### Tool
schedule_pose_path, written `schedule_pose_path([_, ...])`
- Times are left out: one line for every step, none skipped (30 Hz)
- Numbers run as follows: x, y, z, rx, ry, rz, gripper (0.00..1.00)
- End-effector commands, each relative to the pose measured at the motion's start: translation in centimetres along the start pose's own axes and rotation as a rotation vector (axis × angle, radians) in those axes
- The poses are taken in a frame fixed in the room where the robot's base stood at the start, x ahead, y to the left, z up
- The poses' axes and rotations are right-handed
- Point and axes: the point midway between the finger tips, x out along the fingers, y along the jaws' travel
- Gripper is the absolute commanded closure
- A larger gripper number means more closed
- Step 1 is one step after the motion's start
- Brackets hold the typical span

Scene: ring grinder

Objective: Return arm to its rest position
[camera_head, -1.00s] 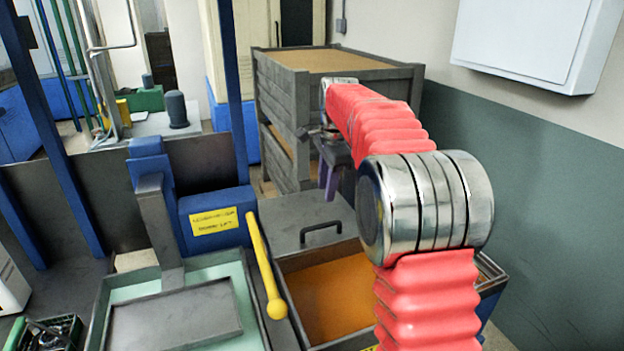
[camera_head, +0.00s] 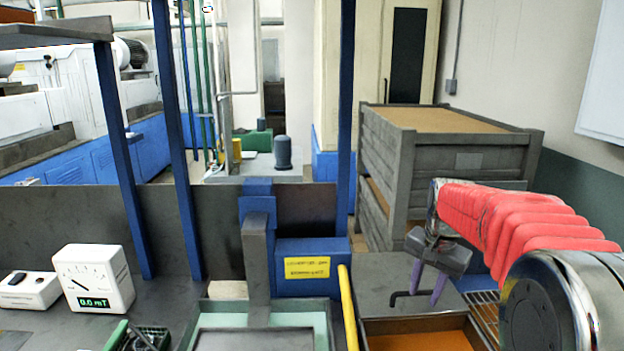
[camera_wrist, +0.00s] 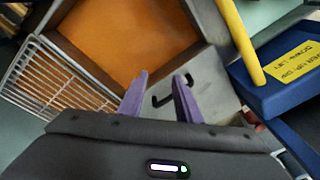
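My arm, in red ribbed sleeves with a silver joint, reaches in from the right of the head view. My gripper (camera_head: 428,282) hangs from its end, fingers pointing down, in front of the stacked grey crates. Past the fingertips lie a black handle (camera_wrist: 165,97) on a grey lid and a bin with an orange-brown inside (camera_wrist: 130,35). The gripper touches nothing that I can see.
Grey crates (camera_head: 455,160) stand behind my gripper. A blue block with a yellow label (camera_head: 305,268) and a yellow lever (camera_head: 348,305) are to its left. A wire rack (camera_wrist: 60,80) lies beside the bin. A meter (camera_head: 93,280) sits at the left. Blue posts (camera_head: 345,110) rise behind the bench.

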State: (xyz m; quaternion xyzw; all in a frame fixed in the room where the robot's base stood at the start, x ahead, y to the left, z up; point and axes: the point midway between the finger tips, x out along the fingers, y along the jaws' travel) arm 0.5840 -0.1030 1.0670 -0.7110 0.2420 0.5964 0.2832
Motion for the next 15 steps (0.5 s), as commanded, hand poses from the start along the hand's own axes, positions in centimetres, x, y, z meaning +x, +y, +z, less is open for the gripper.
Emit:
schedule_pose_path([-0.4, 0.4, 1.2, -0.045, 0.005, -0.002, 0.69])
schedule_pose_path([-0.6, 0.7, 1.9, -0.074, 0.007, -0.003, 0.69])
schedule_pose_path([-0.8, 1.0, 2.8, -0.111, 0.010, -0.005, 0.69])
schedule_pose_path([-0.9, 1.3, 3.4, -0.138, 0.014, -0.006, 0.69])
schedule_pose_path([-1.1, 1.5, 4.1, -0.164, 0.017, -0.007, 0.69])
schedule_pose_path([-1.3, 1.9, 4.9, -0.198, 0.020, -0.008, 0.69])
schedule_pose_path([-1.5, 2.2, 5.6, -0.221, 0.023, -0.009, 0.69])
schedule_pose_path([-1.7, 2.4, 6.2, -0.245, 0.027, -0.011, 0.69])
schedule_pose_path([-1.8, 2.8, 7.0, -0.277, 0.032, -0.013, 0.69])
schedule_pose_path([-2.0, 3.0, 7.7, -0.299, 0.035, -0.013, 0.69])
schedule_pose_path([-2.1, 3.3, 8.3, -0.321, 0.038, -0.015, 0.69])
schedule_pose_path([-2.3, 3.6, 9.1, -0.350, 0.044, -0.017, 0.69])
schedule_pose_path([-2.4, 3.9, 9.7, -0.371, 0.048, -0.018, 0.69])
schedule_pose_path([-2.5, 4.2, 10.4, -0.391, 0.052, -0.019, 0.69])
schedule_pose_path([-2.7, 4.6, 11.2, -0.418, 0.057, -0.021, 0.69])
